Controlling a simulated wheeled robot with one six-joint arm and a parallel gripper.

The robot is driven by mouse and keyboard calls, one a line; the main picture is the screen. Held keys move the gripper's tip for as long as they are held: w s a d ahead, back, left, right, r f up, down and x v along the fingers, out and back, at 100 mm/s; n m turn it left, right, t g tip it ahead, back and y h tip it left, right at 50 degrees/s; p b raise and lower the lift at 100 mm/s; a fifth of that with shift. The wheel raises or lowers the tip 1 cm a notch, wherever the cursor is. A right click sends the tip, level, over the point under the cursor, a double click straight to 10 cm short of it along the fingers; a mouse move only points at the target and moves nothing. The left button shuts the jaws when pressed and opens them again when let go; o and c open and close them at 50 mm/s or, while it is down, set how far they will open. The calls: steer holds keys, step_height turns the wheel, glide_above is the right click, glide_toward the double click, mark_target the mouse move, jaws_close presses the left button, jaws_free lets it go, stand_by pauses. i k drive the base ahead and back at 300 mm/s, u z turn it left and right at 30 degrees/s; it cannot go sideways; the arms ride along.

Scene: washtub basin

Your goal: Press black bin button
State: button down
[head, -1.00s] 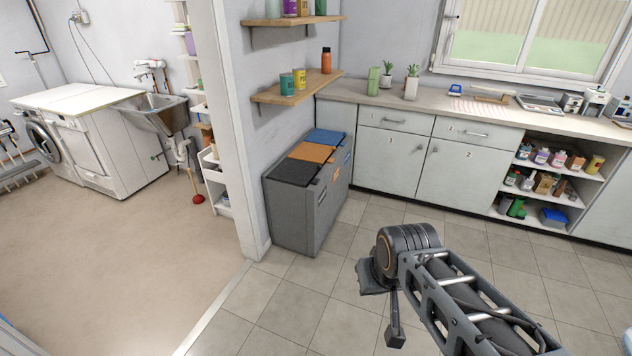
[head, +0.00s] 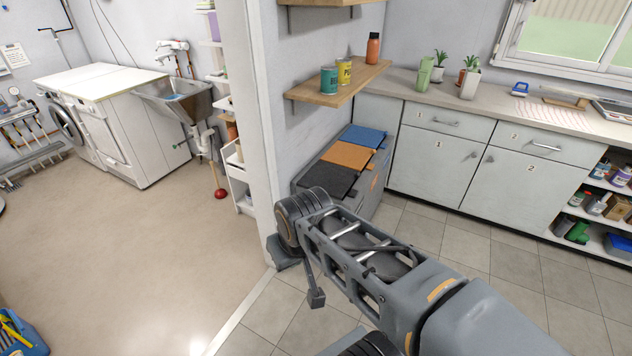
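The grey sorting bin (head: 372,205) stands against the wall by the doorway, with a black lid (head: 328,178), an orange lid (head: 347,154) and a blue lid (head: 364,136) in a row. The black lid is nearest me and looks closed. My arm crosses in front of the bin's lower front, so much of the black section's front is hidden. I cannot make out a button on it. My gripper (head: 314,296) hangs at the arm's end, on the near side of the bin and apart from it. Whether its fingers are open or shut is unclear.
A wooden shelf (head: 338,84) with cans and an orange bottle juts out above the bin. A wall end (head: 262,120) stands left of it. Counter cabinets (head: 437,150) stand to the right.

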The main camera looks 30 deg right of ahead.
mark_target(353, 192)
steer(key=z, duration=0.15)
steer(key=i, duration=1.25)
steer(key=z, duration=0.75)
steer(key=i, duration=0.5)
steer(key=z, duration=0.2)
